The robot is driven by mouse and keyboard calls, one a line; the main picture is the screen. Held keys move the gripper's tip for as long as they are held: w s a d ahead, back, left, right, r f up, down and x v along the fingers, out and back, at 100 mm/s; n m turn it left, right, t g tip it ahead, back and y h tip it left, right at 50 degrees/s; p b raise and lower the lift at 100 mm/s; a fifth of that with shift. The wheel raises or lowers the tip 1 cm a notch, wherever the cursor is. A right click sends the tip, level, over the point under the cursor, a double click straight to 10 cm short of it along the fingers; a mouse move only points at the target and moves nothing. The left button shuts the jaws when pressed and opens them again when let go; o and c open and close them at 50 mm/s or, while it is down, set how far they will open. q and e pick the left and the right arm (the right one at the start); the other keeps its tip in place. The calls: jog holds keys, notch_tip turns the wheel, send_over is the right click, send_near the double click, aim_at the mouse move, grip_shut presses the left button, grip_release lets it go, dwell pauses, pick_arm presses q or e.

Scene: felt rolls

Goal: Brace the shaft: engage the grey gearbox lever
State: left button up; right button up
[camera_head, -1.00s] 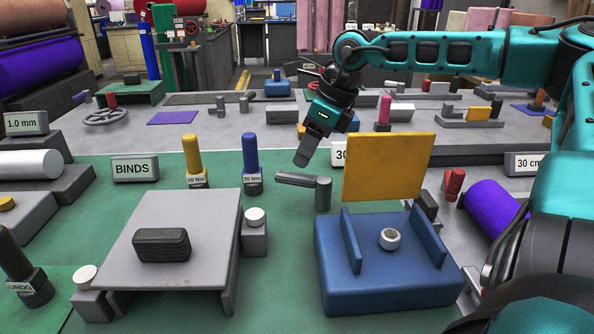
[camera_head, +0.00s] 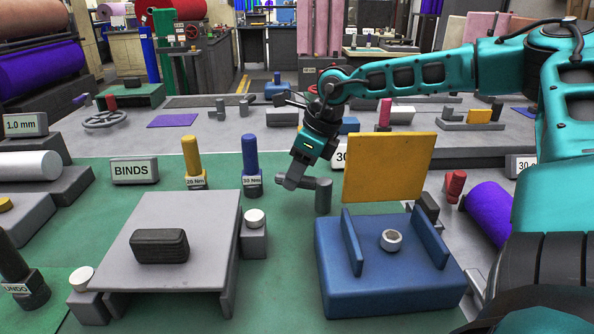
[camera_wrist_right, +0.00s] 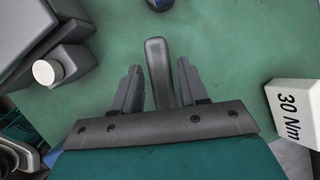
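The grey lever (camera_head: 322,196) stands on the green mat, an upright post with a horizontal handle pointing left. My right gripper (camera_head: 291,183) is down at the handle's free end and hides part of it in the head view. In the right wrist view the lever handle (camera_wrist_right: 158,75) lies between the two fingers of my right gripper (camera_wrist_right: 160,66). The fingers are open, with a gap on each side of the handle, narrower on the right. My left gripper is in neither view.
A blue block with two upright plates (camera_head: 390,295) and a yellow panel (camera_head: 390,167) stand right of the lever. A blue peg (camera_head: 250,160) and a yellow peg (camera_head: 191,158) stand to its left. A grey bench (camera_head: 205,215) holds a black block. A "30 Nm" sign (camera_wrist_right: 292,110) is close by.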

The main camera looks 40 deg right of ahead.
grip_shut()
dwell(0.5)
